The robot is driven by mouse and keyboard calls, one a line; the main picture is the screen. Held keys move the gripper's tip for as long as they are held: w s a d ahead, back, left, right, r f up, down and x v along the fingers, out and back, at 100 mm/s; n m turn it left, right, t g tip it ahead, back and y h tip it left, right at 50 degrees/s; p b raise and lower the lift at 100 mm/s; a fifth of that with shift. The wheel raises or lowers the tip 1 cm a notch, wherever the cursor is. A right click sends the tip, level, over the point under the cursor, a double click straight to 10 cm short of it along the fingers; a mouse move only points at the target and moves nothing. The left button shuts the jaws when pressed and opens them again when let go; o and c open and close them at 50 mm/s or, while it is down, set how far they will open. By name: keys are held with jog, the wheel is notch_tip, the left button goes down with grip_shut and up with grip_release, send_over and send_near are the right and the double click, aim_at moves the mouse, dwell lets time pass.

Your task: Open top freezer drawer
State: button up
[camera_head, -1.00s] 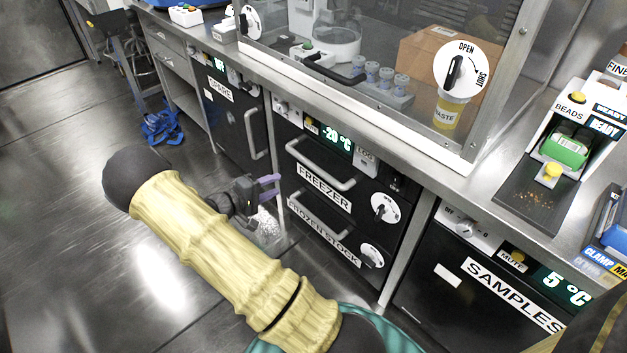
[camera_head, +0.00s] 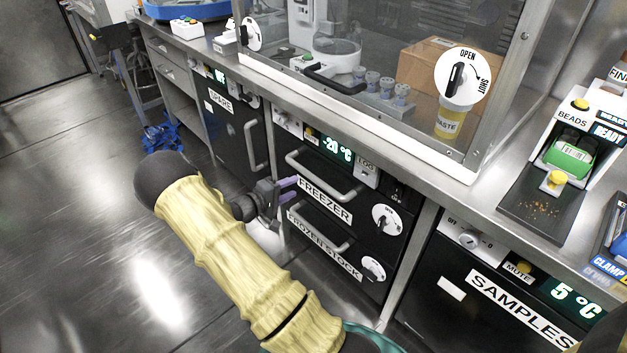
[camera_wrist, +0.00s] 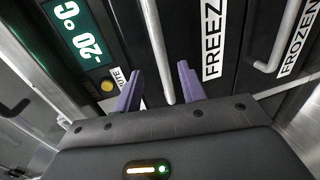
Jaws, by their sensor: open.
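The top freezer drawer (camera_head: 350,208) is black, with a FREEZER label, a long silver bar handle (camera_head: 323,176) and a round white dial at its right. It looks shut. My gripper (camera_head: 287,189) is open, with purple fingers pointing at the drawer front near the handle's left end. In the wrist view, the handle (camera_wrist: 157,45) runs down between the two open fingers of my gripper (camera_wrist: 160,88); I cannot tell if they touch it. The FREEZER label (camera_wrist: 213,40) shows to its right.
Below is the FROZEN STOCK drawer (camera_head: 318,250) with its own bar handle. A -20 °C display (camera_head: 333,147) sits above. The SPARE cabinet (camera_head: 226,125) is left, the SAMPLES unit (camera_head: 500,290) right. The counter edge (camera_head: 400,160) overhangs the drawers.

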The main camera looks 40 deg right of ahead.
aim_at(311, 179)
jog(key=b+x, duration=0.2)
jog(key=x, duration=0.8)
jog(key=shift+d, duration=0.1)
grip_shut()
